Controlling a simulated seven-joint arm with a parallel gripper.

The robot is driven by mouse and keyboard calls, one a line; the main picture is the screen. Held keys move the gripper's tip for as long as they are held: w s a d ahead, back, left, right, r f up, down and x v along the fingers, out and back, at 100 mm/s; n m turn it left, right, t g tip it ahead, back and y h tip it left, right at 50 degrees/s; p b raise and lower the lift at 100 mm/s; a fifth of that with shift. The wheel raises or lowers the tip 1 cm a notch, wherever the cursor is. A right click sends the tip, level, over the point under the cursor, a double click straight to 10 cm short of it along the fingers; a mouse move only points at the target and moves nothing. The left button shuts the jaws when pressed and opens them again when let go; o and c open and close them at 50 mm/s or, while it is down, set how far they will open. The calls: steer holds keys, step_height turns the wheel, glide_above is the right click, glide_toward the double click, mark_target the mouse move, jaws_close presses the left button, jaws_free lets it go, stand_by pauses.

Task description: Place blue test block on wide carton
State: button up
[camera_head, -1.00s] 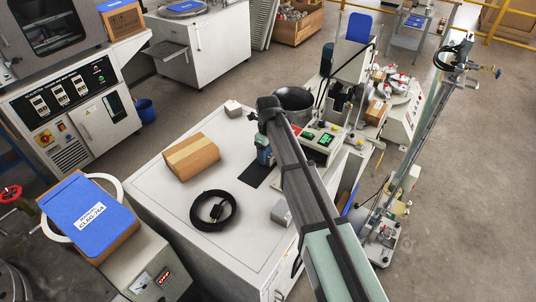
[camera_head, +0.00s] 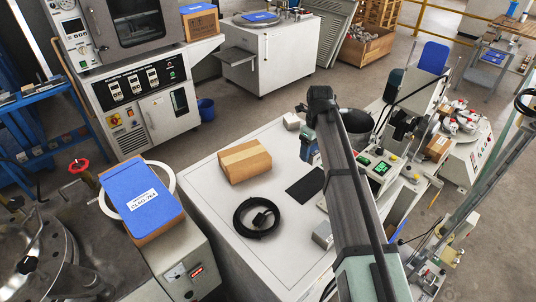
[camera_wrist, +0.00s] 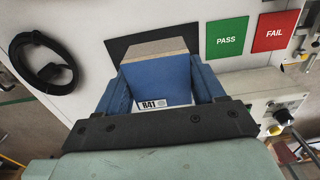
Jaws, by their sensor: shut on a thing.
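The wide brown carton (camera_head: 245,160), with a paler tape strip, lies on the cabinet top to the left of my gripper.
A coiled black cable (camera_head: 257,217) lies in front of the carton. Green PASS (camera_wrist: 227,40) and red FAIL (camera_wrist: 274,31) signs are beside the mat. Cabinet top (camera_head: 215,195) left of the cable is bare.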

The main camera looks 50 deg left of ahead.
steer(key=s+a+r+n, duration=0.3)
steer(key=s+a+r, duration=0.1)
steer(key=s+a, duration=1.05)
steer(key=r+n, duration=0.1)
steer(key=n, duration=0.1)
glide_above(244, 154)
steer(key=shift+s+d+f, duration=0.1)
steer(key=shift+f, duration=4.25)
steer(key=shift+f+m, duration=0.15)
steer(key=shift+m, duration=0.15)
steer(key=o, duration=1.3)
steer(key=shift+o, duration=0.2)
step_height(244, 154, up, 12)
